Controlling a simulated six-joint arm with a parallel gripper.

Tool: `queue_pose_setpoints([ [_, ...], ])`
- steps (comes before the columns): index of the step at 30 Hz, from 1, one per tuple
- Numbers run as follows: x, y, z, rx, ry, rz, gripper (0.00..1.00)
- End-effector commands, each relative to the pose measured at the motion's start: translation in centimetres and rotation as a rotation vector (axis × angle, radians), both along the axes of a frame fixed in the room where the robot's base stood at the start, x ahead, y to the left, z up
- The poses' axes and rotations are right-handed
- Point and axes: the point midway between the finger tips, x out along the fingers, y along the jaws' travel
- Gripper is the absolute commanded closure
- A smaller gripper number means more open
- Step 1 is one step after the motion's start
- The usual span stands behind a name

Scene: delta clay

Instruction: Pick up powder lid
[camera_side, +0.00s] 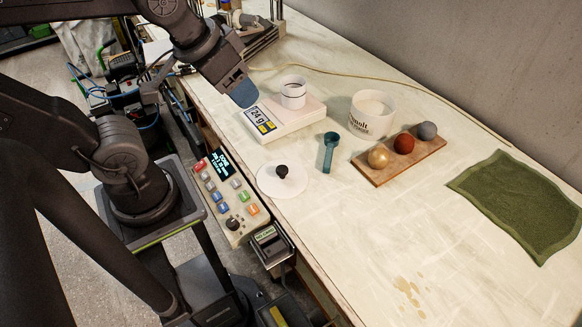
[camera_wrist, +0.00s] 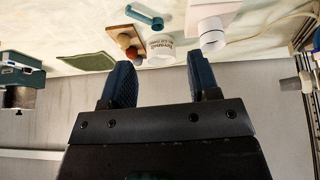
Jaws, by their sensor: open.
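The powder lid (camera_side: 281,182), a flat white disc with a black knob (camera_side: 282,171), lies on the table near its front edge in the side view. It does not show in the wrist view. My gripper (camera_side: 243,96) is above the table's front edge, up and left of the lid and beside the scale. In the wrist view my gripper (camera_wrist: 161,84) has its two blue fingers spread apart with nothing between them. A white tub (camera_side: 372,114) with dark lettering stands open behind the lid; it also shows in the wrist view (camera_wrist: 160,50).
A scale (camera_side: 288,118) bears a small white cup (camera_side: 293,92). A teal scoop (camera_side: 329,150) lies right of the lid. A wooden board (camera_side: 412,162) holds three balls. A green mat (camera_side: 520,203) lies far right. A button panel (camera_side: 228,198) stands at the table's front edge.

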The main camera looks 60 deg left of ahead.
Motion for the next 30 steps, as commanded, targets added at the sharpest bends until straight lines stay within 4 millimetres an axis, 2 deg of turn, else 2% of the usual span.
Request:
queue_pose_setpoints([
  [5,1.3,-0.8,-0.7,-0.134,0.107,0.271,0.45],
  [12,3.4,-2.4,-2.2,-0.298,0.28,0.826,0.45],
  [18,4.8,-3.6,-3.7,-0.345,0.362,1.242,0.45],
  [24,5.4,-4.2,-4.5,-0.351,0.382,1.45,0.45],
  [26,5.4,-4.3,-4.8,-0.35,0.384,1.472,0.45],
  [30,5.4,-4.3,-6.8,-0.349,0.386,1.482,0.45],
])
